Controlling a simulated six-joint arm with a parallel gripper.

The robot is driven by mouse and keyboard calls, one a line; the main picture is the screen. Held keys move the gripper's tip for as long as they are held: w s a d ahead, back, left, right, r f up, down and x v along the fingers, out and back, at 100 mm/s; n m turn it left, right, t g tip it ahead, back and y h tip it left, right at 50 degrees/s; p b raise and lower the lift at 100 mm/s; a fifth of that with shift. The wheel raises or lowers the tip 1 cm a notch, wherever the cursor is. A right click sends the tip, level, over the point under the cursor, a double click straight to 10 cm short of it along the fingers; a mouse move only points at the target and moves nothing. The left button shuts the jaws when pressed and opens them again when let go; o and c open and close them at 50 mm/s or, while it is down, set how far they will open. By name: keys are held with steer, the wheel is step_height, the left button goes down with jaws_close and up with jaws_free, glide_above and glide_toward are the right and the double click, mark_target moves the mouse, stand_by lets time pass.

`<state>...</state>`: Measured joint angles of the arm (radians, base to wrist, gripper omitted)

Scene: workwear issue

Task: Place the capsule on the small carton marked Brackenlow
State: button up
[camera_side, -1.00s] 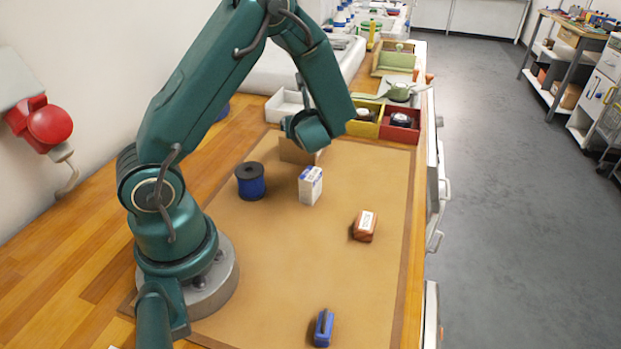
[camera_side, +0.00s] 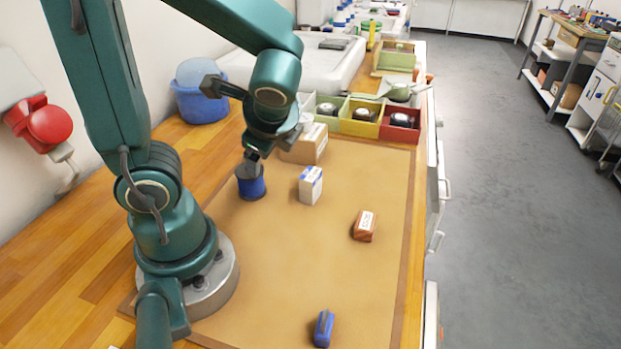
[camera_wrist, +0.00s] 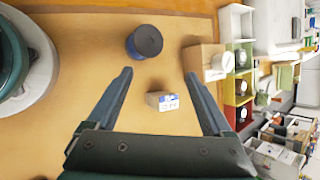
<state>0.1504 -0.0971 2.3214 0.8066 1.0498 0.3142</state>
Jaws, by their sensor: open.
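That carton also shows in the side view (camera_side: 308,150). A small white carton with blue print (camera_side: 310,186) stands upright on the mat, also in the wrist view (camera_wrist: 163,101). The print is too small to read, so I cannot tell which carton is marked Brackenlow. My gripper (camera_wrist: 160,78) is open and empty, above the mat near the blue spool.
A blue spool with a dark top (camera_side: 251,186) stands left of the white carton. An orange-brown box (camera_side: 364,226) and a blue stapler-like thing (camera_side: 323,328) lie nearer the front. Coloured bins (camera_side: 400,132) with dark round items line the back; a blue tub (camera_side: 200,105) stands back left.

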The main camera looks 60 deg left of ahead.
steer(key=s+d+r+n+t+h, duration=0.1)
steer(key=d+r+n+t+h, duration=0.3)
steer(key=d+n+h, duration=0.3)
steer(key=d+n, duration=0.3)
steer(key=d, duration=0.2)
steer(key=shift+s+r+n+h, duration=0.15)
steer(key=shift+s+n+h, duration=0.05)
steer(key=shift+n+h, duration=0.1)
